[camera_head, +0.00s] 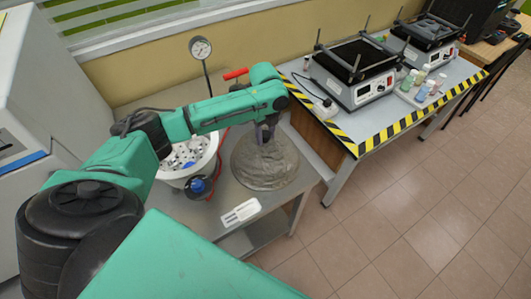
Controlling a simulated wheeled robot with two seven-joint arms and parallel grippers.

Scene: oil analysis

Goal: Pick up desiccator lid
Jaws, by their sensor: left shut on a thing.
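The desiccator lid (265,165) is a round, greyish, glassy dome on the low grey table, right of the white bowl. My left arm reaches in from the left, and my left gripper (265,136) points down at the top of the lid. The gripper is shut on the lid's knob, which it mostly hides. I cannot tell whether the lid is lifted off what is under it. My right gripper is not in view.
A white bowl (176,178) full of small items stands left of the lid. A blue-capped bottle (197,187) and a white rack (241,212) are close by. A gauge (201,48) stands behind. A striped-edge table (345,136) with shaker devices (355,75) is at right.

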